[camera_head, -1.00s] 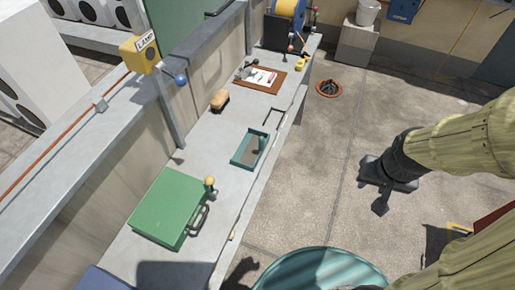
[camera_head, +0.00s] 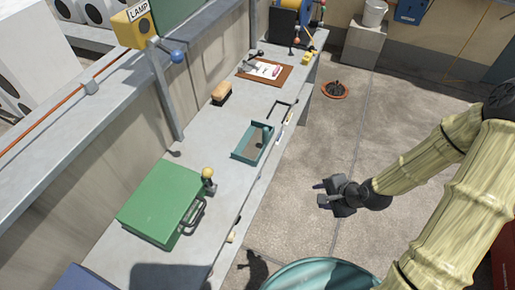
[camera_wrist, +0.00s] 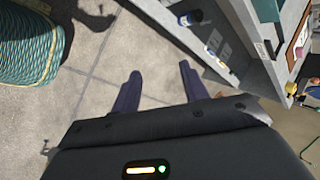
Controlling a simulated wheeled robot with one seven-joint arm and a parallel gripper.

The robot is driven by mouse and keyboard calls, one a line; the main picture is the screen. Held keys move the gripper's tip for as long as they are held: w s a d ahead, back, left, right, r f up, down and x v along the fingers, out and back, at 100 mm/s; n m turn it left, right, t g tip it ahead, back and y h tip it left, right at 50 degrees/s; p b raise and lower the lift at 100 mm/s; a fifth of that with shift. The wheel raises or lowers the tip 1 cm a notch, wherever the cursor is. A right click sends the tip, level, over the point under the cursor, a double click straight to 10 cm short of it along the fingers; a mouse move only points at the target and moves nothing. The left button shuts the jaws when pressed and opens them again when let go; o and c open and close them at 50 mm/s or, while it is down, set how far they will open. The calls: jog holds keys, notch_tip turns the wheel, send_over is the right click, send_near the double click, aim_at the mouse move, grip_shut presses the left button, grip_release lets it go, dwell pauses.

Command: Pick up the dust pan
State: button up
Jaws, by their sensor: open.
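The dust pan appears to be the shallow teal pan (camera_head: 238,155) with a grey-brown floor and a short upright teal part, lying on the grey bench (camera_head: 215,140) near its front edge. My gripper (camera_head: 325,196) is open and empty. It is out over the paved floor, to the right of the bench and apart from the pan. In the wrist view the two dark fingers of my gripper (camera_wrist: 158,88) are spread with bare paving between them. I cannot make out the pan for certain in the wrist view.
A green case (camera_head: 160,205) with a yellow-knobbed lever beside it is nearer on the bench. A brush (camera_head: 221,92) and brown clipboard (camera_head: 264,72) lie farther back. A dark bracket-like frame (camera_head: 284,109) is beside the pan. A round teal container (camera_head: 320,276) stands below.

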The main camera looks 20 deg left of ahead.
jog(key=w+a+f+m+t+y+b, duration=0.1)
jog(key=a+f+m+t+y+b, duration=0.25)
jog(key=a+m+y, duration=0.35)
jog(key=w+a+r+m+t+y+b, duration=0.1)
jog(key=w+r+m+t+b, duration=0.2)
jog(key=m, duration=0.6)
jog(key=shift+w+a+r+t, duration=0.3)
jog(key=shift+r+t, duration=0.45)
jog(key=shift+r, duration=0.2)
jog(key=b+x, duration=0.4)
jog(key=x, duration=0.8)
jog(key=shift+a, duration=0.2)
